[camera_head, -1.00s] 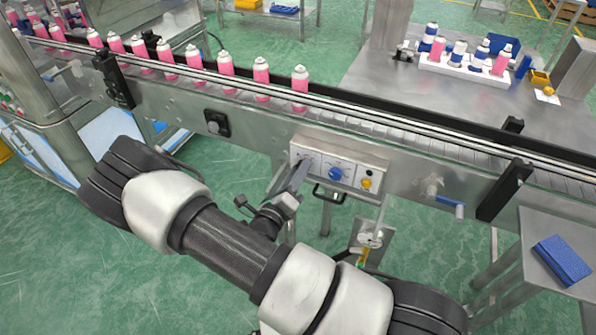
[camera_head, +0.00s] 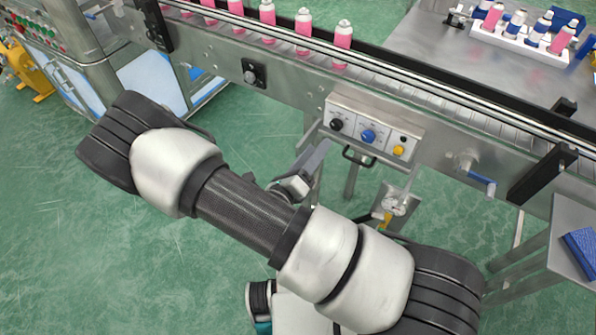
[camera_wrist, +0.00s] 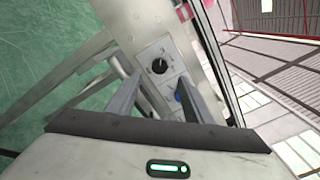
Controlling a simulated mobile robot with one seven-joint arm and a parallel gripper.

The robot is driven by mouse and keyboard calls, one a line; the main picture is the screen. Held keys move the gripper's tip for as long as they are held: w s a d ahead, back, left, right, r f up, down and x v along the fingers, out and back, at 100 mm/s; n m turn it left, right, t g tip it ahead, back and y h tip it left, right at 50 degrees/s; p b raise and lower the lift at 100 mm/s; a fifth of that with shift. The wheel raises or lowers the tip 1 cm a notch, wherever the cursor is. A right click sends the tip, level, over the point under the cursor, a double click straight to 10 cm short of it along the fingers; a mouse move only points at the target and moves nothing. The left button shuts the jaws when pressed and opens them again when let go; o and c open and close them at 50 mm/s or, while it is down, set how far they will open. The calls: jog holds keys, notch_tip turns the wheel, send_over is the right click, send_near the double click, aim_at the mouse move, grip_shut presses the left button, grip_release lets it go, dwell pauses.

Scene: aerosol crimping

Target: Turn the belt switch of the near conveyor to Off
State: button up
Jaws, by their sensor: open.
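A pale control box (camera_head: 378,122) is mounted on the near side of the near conveyor (camera_head: 440,125). It carries a black rotary knob (camera_head: 336,124) at the left, a blue knob (camera_head: 368,136) in the middle and a yellow button (camera_head: 399,150) at the right. My gripper (camera_head: 315,158) is below and in front of the black knob, apart from it. In the wrist view the black knob (camera_wrist: 160,67) shows ahead between my open, empty fingers (camera_wrist: 158,98); the blue knob (camera_wrist: 178,97) is partly behind the right finger. The labels are too small to read.
Pink cans (camera_head: 303,32) stand in a row on the belt. A black handle (camera_head: 357,156) sticks out under the box, and a blue-handled crank (camera_head: 482,182) is to its right. A side table (camera_head: 577,215) stands at the right. Green floor is open at the left.

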jog(key=v, duration=0.8)
jog(key=shift+s, duration=0.25)
jog(key=shift+a, duration=0.15)
jog(key=shift+c, duration=0.4)
dwell(0.3)
